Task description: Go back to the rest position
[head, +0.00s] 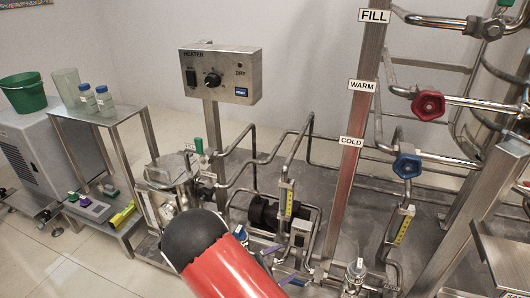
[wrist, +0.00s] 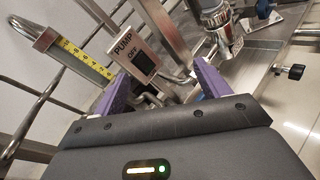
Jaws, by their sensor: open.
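My gripper (wrist: 160,84) shows in the wrist view, its two purple fingers wide apart with nothing held between them. Beyond the fingers is a switch box labelled PUMP OFF (wrist: 133,52), apparently clear of them. A metal valve fitting (wrist: 222,30) lies beyond the right finger. In the head view, my red and black arm reaches over the lower middle of the skid, and the gripper is mostly hidden behind it.
A heater box (head: 220,75) stands behind the arm. Pipes carry a red valve wheel (head: 428,105) and a blue one (head: 407,165) at the right. A steel table (head: 110,117) with bottles stands at the left. A yellow scale (wrist: 85,55) is near the left finger.

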